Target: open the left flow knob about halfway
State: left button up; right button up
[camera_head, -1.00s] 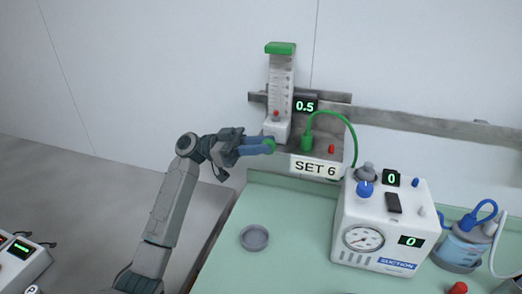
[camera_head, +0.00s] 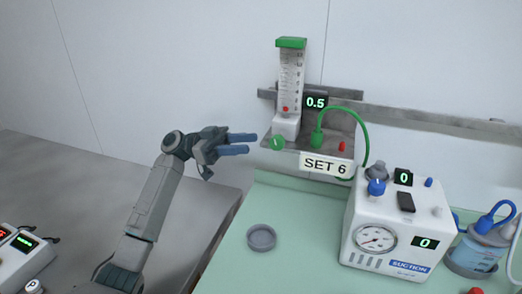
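The green flow knob (camera_head: 277,143) sits at the left front of the grey wall shelf, at the foot of a clear flow tube (camera_head: 290,85) with a green cap. The display (camera_head: 316,102) beside the tube reads 0.5. A sign (camera_head: 326,166) below the shelf reads SET 6. A small red ball shows low in the tube. My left gripper (camera_head: 243,144) is left of the knob, its two blue fingers parted and pointing at it. It is empty, with a small gap between fingertips and knob. My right gripper is not in view.
A white suction unit (camera_head: 360,255) with a blue knob, gauge and displays reading 0 stands on the green table (camera_head: 300,230). A grey round dish (camera_head: 261,237) lies left of it. A green hose (camera_head: 362,125) arches from the shelf. A blue-lidded jar (camera_head: 478,250) stands at right.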

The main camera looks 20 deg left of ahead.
aim_at(277, 142)
pick_arm(q)
jog(key=shift+b+v, duration=0.55)
jog(key=shift+v, duration=1.45)
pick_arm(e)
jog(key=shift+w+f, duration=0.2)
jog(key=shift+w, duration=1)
pick_arm(q)
jog(key=shift+r, duration=0.1)
jog(key=d+r+y+p, duration=0.1)
jog(key=d+p, duration=0.2)
jog(key=d+r+y+p, duration=0.1)
jog(key=d+p, duration=0.2)
jog(key=d, duration=0.1)
jog(key=d+r+p, duration=0.1)
jog(key=d+p, duration=0.2)
jog(key=p, duration=0.1)
jog(key=shift+w+d+y, duration=0.15)
jog(key=shift+d+y, duration=0.25)
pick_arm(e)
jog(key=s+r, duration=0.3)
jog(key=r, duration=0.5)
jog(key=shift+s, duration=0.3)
